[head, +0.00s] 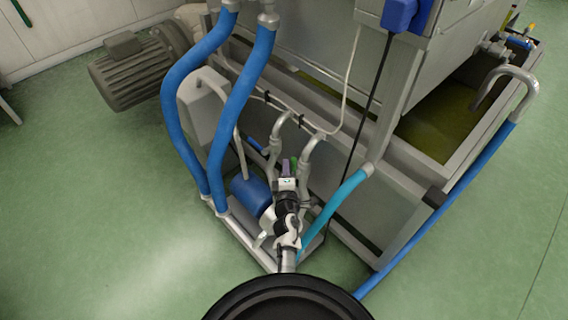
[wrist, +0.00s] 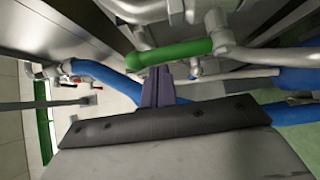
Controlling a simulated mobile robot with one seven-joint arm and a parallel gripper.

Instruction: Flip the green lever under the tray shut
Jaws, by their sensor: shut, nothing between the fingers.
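The green lever (wrist: 180,51) shows in the wrist view as a thick green handle. It runs from a rounded free end at left to a silver valve fitting (wrist: 219,38) at right. In the head view only a small green piece of the lever (head: 294,163) shows beside my fingers. My gripper (wrist: 158,72) has its purple fingers together and empty, with the tips just at the lever's near side. I cannot tell whether they touch it. My gripper also shows in the head view (head: 286,168), among the pipes below the metal tray (head: 398,152).
Blue hoses (head: 240,95) rise at left, and a light blue hose (head: 335,208) slants close at right of my arm. A blue pump (head: 250,195) sits beside the gripper. A grey motor (head: 140,75) stands at back left. Green floor (head: 100,210) is clear at left.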

